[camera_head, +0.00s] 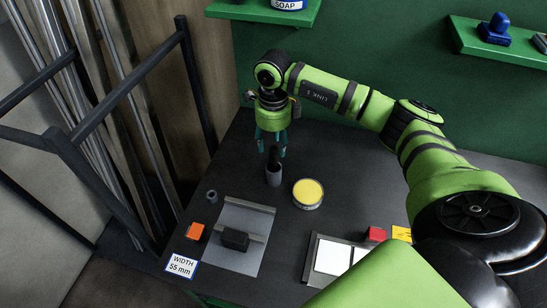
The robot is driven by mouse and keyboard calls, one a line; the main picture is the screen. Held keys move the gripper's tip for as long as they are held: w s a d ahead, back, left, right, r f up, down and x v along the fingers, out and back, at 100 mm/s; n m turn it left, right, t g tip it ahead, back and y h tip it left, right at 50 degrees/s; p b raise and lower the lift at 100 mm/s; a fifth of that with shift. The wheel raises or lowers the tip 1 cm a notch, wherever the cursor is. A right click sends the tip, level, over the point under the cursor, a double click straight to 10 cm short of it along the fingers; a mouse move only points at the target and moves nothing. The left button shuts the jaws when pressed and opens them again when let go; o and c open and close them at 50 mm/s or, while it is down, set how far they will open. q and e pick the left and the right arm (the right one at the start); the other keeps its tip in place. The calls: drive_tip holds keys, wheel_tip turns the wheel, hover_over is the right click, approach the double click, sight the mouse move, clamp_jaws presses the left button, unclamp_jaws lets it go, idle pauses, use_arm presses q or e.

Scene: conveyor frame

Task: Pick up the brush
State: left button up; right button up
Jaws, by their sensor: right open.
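A thin dark upright thing, apparently the brush (273,156), stands in a small grey cup (274,175) on the dark table. Only its upper part shows; the rest is hidden in the cup. My right gripper (271,150) points down over the cup with its teal fingers apart. The fingertips are at about the height of the brush's top, one on each side of it in the picture. I cannot tell whether they touch it. My left gripper is out of view.
A yellow-topped round tin (308,193) stands right of the cup. A metal plate (236,215) bears a black block (235,240). An orange block (195,231), a red block (375,234) and a white-panelled tray (310,262) lie nearer. A black rack (125,85) borders the left.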

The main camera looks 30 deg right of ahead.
sight(274, 148)
wheel_tip(274, 148, down, 4)
drive_tip(key=shift+r+p, duration=0.15)
drive_tip(key=shift+p, duration=0.6)
drive_tip(key=shift+d+f, duration=0.1)
drive_tip(key=shift+f, duration=0.15)
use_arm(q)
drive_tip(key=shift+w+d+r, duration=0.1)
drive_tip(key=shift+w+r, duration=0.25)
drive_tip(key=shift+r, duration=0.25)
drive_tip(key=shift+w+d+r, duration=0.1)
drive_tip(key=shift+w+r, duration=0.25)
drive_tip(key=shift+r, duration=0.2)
use_arm(e)
clamp_jaws()
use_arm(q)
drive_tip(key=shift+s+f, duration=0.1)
use_arm(e)
drive_tip(key=shift+r, duration=0.1)
